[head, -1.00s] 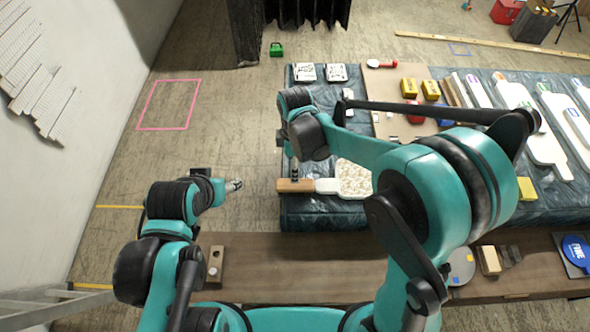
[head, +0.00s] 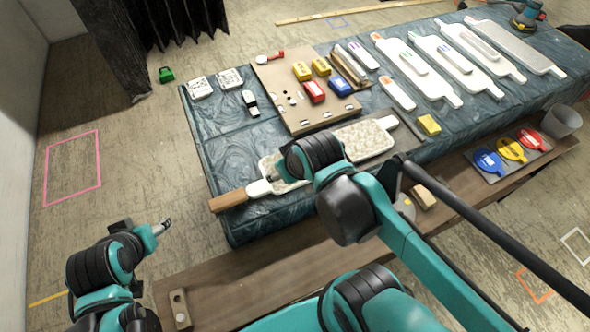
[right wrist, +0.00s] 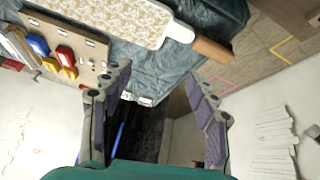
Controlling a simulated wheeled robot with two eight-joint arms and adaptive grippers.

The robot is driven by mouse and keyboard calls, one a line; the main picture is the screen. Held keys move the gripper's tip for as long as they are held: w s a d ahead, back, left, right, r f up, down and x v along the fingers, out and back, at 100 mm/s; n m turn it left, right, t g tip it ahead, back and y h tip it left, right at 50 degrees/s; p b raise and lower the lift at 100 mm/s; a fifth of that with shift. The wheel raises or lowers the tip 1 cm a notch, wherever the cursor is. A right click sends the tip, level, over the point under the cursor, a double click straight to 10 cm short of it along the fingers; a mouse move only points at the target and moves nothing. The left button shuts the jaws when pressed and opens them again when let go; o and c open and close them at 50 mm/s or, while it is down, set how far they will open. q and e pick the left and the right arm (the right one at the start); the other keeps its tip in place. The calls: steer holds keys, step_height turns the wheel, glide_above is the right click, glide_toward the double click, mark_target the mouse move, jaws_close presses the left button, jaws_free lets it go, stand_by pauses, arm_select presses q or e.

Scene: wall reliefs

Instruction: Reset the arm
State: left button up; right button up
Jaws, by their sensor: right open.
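My right arm crosses the head view from the lower right, with its wrist over a textured white board (head: 350,145) on the covered table (head: 215,160). My right gripper (right wrist: 158,78) is open and empty in the right wrist view, its two fingers spread wide. That view shows the same board (right wrist: 115,15) beyond the fingers, apart from them. In the head view the right fingers are mostly hidden behind the wrist. My left gripper (head: 162,226) is at the lower left, left of the table and clear of it. Its jaws are too small to judge.
A wooden block (head: 228,201) lies at the board's near end. A pegboard (head: 285,85) carries yellow and red boxes. Several white paddle-shaped boards (head: 425,72) lie farther right. A brown bench (head: 230,285) runs along the front. The floor by the pink outline (head: 72,168) is clear.

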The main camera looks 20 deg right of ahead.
steer(key=shift+s+d+f+m+t, duration=0.15)
steer(key=shift+s+d+m+t, duration=0.35)
steer(key=shift+s+d+m, duration=0.55)
steer(key=shift+w+a, duration=0.2)
steer(key=shift+f+b, duration=0.4)
